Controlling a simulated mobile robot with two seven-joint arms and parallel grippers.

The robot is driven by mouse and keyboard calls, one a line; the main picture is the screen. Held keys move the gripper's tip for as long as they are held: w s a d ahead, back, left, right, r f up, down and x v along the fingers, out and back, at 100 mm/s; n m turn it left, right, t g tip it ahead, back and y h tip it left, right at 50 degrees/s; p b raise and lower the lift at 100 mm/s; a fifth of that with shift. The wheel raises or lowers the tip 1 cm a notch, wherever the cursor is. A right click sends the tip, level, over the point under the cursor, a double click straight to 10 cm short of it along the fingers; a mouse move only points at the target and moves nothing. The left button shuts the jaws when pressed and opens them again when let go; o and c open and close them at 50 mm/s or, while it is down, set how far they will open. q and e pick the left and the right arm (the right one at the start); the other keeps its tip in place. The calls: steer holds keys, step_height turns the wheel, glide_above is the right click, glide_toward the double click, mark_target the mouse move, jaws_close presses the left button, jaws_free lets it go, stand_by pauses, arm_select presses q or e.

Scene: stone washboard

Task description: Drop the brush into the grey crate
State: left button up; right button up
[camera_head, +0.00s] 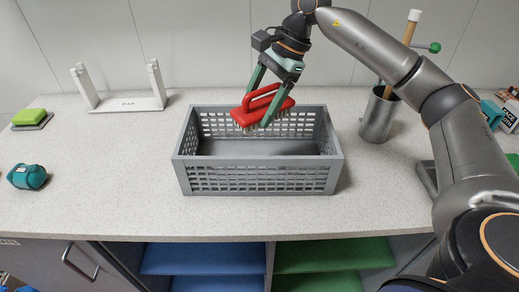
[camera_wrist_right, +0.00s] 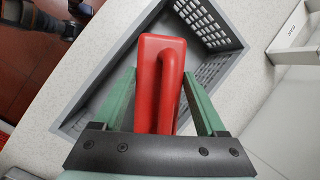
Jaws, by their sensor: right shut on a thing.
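A red brush (camera_head: 257,108) with a loop handle and pale bristles is held by my right gripper (camera_head: 268,101). The gripper is shut on its handle, and the bristles point down. The brush also shows in the right wrist view (camera_wrist_right: 158,85), between the green fingers of the right gripper (camera_wrist_right: 160,100). The grey crate (camera_head: 262,178), with lattice walls, stands on the counter below the brush. In the head view the brush overlaps the crate's back wall and appears above its opening. The visible crate floor is bare. My left gripper is not in view.
A metal holder (camera_head: 379,117) with a wooden-handled tool stands right of the crate. A white rack (camera_head: 125,103) stands at the back left. A green sponge (camera_head: 29,115) and a teal item (camera_head: 27,177) lie at the left. The counter's front left is clear.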

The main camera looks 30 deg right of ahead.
step_height(320, 180, down, 5)
steer(key=b, duration=0.3)
steer(key=shift+f+b, duration=0.15)
steer(key=shift+b, duration=0.2)
steer(key=o, duration=1.1)
steer(key=shift+o, duration=0.2)
steer(key=v, duration=1.1)
steer(key=shift+r+p, duration=0.3)
steer(key=shift+p, duration=0.05)
steer(key=shift+s+d+r, duration=0.15)
steer(key=shift+d+r, duration=0.15)
steer(key=shift+r, duration=0.15)
